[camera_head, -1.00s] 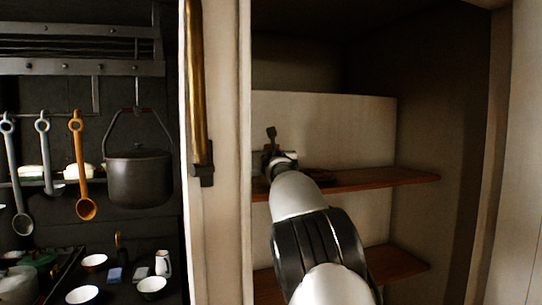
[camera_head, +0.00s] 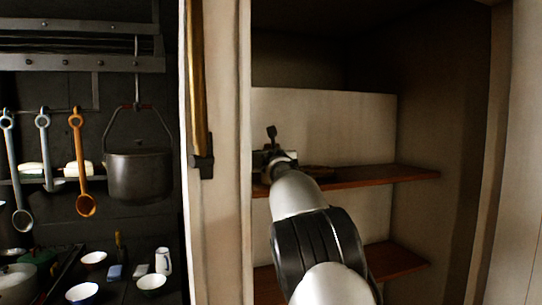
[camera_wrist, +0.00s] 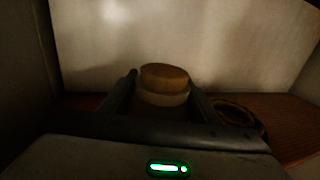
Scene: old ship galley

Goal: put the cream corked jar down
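In the wrist view the cream corked jar (camera_wrist: 165,98) stands upright between my two fingers, its wide brown cork on top. My gripper (camera_wrist: 163,88) has a finger close against each side of it and looks shut on it. The jar's lower part is hidden behind the gripper body. In the head view my gripper (camera_head: 271,150) is inside the cupboard, at the left end of the upper wooden shelf (camera_head: 385,178). My arm hides the jar there. I cannot tell whether the jar's base touches the shelf.
A dark round dish or ring (camera_wrist: 238,112) lies on the shelf just right of my gripper. A pale back panel (camera_wrist: 220,50) rises close behind. The shelf's right part is clear. A lower shelf (camera_head: 400,262) is below, and the cupboard's left post (camera_head: 220,200) is near my arm.

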